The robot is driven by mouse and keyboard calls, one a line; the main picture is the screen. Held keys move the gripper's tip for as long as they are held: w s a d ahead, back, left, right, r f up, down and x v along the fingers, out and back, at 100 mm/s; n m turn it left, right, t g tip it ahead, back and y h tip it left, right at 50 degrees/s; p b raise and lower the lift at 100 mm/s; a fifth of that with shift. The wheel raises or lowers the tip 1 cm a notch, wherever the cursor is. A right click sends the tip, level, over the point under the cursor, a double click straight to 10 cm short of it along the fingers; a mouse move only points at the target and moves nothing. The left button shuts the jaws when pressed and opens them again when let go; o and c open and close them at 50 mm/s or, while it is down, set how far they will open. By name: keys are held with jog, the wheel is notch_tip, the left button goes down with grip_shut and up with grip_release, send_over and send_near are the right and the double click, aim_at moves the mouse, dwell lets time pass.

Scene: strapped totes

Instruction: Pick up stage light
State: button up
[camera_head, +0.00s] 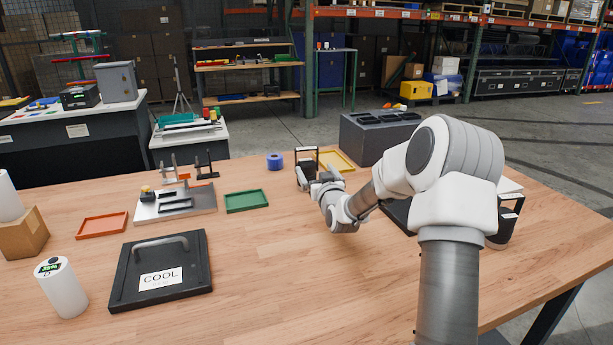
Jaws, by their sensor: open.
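A small black object with a pale frame around its top (307,156) stands at the far side of the wooden table; it may be the stage light, but it is too small to be sure. My gripper (317,174) is open just in front of it, with its lower part overlapped by the gripper. I cannot tell whether they touch. A black housing with a white label (507,220) stands at the right, partly hidden behind my arm; it could also be the light.
A blue tape roll (275,161), yellow tray (337,161), green tray (246,201) and grey box (368,140) surround the gripper. A black lidded panel marked COOL (160,295) lies front left. The table's (300,280) front middle is clear.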

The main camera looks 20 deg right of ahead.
aim_at(308, 164)
jog(key=w, duration=0.5)
jog(key=shift+d, duration=0.25)
jog(key=w, duration=0.1)
jog(key=w+b, duration=0.1)
jog(key=w, duration=0.1)
jog(key=shift+w+f, duration=0.25)
jog(key=shift+f, duration=0.15)
jog(key=shift+w+d, duration=0.1)
jog(key=shift+w, duration=0.75)
grip_shut()
jog(key=shift+r, duration=0.2)
